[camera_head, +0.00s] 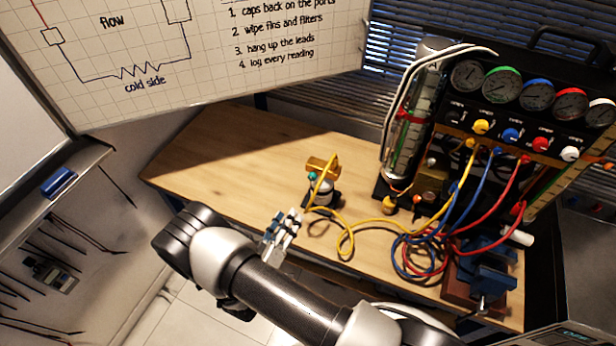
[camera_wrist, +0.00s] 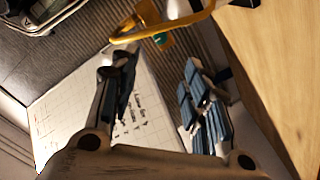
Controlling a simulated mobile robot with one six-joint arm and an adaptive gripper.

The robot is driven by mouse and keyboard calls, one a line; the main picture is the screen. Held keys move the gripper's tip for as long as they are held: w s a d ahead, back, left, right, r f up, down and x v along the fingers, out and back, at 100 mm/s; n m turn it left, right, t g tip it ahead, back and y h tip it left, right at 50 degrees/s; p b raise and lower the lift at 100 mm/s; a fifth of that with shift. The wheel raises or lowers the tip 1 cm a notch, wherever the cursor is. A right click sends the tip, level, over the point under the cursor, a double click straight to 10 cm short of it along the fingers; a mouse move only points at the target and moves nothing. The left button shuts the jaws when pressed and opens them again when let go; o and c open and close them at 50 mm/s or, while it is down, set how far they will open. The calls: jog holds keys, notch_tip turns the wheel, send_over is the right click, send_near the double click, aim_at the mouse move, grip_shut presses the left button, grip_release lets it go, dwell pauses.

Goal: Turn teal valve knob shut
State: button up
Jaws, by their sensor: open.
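The teal valve knob (camera_head: 312,176) is small and sits on the left side of a brass valve block (camera_head: 322,165), which tops a pale, dark-based stand on the wooden bench. A yellow hose (camera_head: 331,178) runs down past the block. In the wrist view the knob (camera_wrist: 163,40) shows beyond the fingertips, partly behind the yellow hose. My gripper (camera_head: 286,216) is open and empty, to the left of the valve and nearer the bench's front edge. Its two fingers (camera_wrist: 160,88) are spread in the wrist view, with no contact on the knob. How far the knob is turned cannot be told.
A gauge panel (camera_head: 508,128) with several coloured knobs and a glass cylinder (camera_head: 412,130) stand right of the valve. Yellow, blue and red hoses coil on the bench (camera_head: 230,150). A blue vise (camera_head: 487,272) sits at front right. Bench left of the valve is clear.

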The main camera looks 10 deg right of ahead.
aim_at(311, 179)
jog(key=x, duration=1.6)
jog(key=shift+w+d, duration=0.1)
jog(key=shift+w, duration=0.05)
jog(key=shift+c, duration=0.4)
grip_shut()
